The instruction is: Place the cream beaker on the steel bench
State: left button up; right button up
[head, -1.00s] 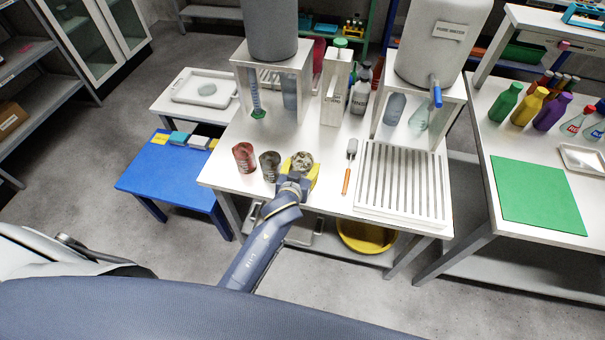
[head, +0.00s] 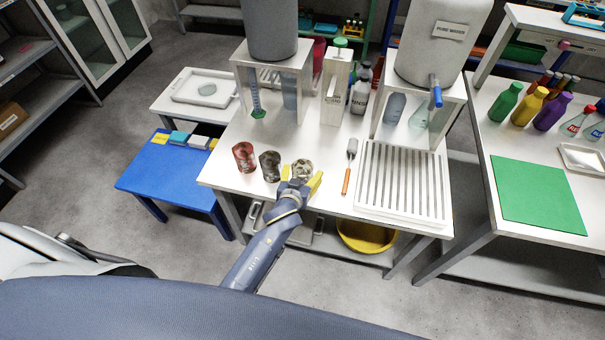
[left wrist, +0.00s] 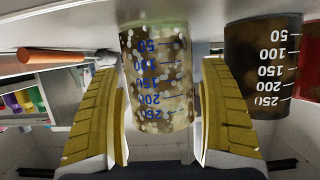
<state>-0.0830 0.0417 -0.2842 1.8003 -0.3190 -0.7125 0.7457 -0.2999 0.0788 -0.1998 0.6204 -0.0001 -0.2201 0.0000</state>
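The cream beaker (head: 302,167), pale and speckled, stands upright near the front edge of the light-topped bench (head: 225,165), right of a dark beaker and a red one. My left gripper (head: 301,180) is open at the front of the cream beaker, one yellow finger to each side. The left wrist view, upside down, shows the cream beaker (left wrist: 158,75) with blue marks between the fingers, with narrow gaps beside it. The left gripper's pads (left wrist: 162,125) are not pressed on it. My right gripper is not in view.
The dark beaker (head: 270,166) stands close to the left of my gripper, with the red beaker (head: 244,157) beyond it. An orange-handled brush (head: 349,165) and a slatted rack (head: 402,180) lie to the right. A low blue table (head: 160,178) stands left.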

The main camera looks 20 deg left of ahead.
pick_arm(q)
jog(key=shift+r, duration=0.2)
jog(key=v, duration=1.2)
jog(key=s+f+m+g, duration=0.15)
jog(key=s+f, duration=0.35)
jog(key=f, duration=0.7)
jog(key=s+a+f+m+g+h, duration=0.1)
jog(key=s+f+g, duration=0.25)
jog(key=f, duration=0.85)
jog(key=s+f+m+g, duration=0.15)
jog(key=s+f, duration=0.35)
jog(key=f, duration=0.7)
jog(key=s+a+f+g, duration=0.2)
jog(key=s+f, duration=0.3)
jog(key=s, duration=0.4)
jog(key=s+a+f+g, duration=0.1)
jog(key=s+a+f, duration=0.3)
jog(key=s, duration=0.6)
jog(key=s+a+f+g, duration=0.2)
jog(key=s+a+f, duration=0.1)
jog(key=s+f, duration=0.4)
jog(key=s, duration=0.3)
jog(key=shift+a+f+g+y, duration=0.25)
jog(key=shift+f+g+y, duration=0.05)
jog(key=shift+f+g, duration=0.1)
jog(key=shift+w, duration=0.1)
